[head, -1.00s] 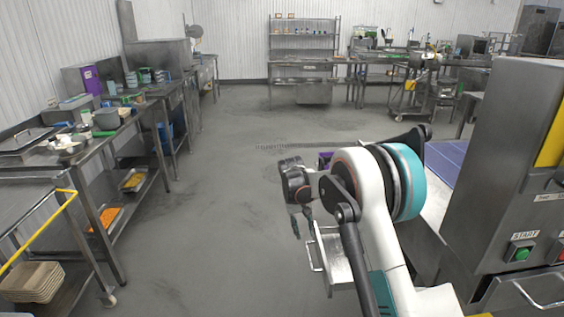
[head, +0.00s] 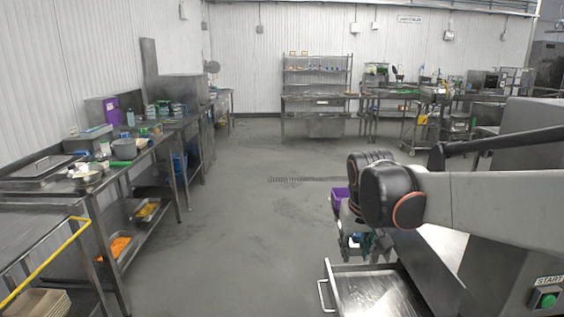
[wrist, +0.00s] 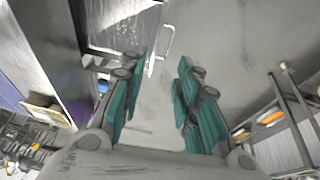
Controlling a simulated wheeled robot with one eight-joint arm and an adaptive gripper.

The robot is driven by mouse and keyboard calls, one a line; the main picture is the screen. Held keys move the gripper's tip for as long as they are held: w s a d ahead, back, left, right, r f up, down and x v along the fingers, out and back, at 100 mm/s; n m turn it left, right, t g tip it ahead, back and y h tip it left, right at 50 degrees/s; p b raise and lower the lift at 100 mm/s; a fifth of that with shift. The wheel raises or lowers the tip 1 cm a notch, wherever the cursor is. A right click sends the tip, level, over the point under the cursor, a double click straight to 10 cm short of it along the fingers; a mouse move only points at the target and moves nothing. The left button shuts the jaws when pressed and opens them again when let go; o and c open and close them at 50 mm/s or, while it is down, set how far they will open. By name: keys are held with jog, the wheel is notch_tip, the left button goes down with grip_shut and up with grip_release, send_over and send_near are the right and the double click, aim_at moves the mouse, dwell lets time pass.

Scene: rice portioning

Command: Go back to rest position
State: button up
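My gripper (head: 355,243) hangs low behind the black joint of my arm in the head view, largely hidden by it. In the wrist view my gripper (wrist: 162,68) shows two teal fingers spread apart. Only grey floor shows between them, so it is empty. My arm reaches in from the right edge of the head view, nearly level.
An open metal tray (head: 375,292) with a handle juts out below my gripper, beside the machine with the green START button (head: 546,299). Steel tables (head: 160,150) with pans line the left wall. A shelf rack (head: 318,76) stands far back. The middle floor is clear.

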jog(key=s+d+f+t, duration=0.1)
jog(key=s, duration=1)
jog(key=s+d+f+t, duration=0.1)
jog(key=s+t, duration=0.1)
jog(key=s, duration=0.9)
jog(key=shift+s+d+y, duration=0.25)
jog(key=shift+y, duration=0.15)
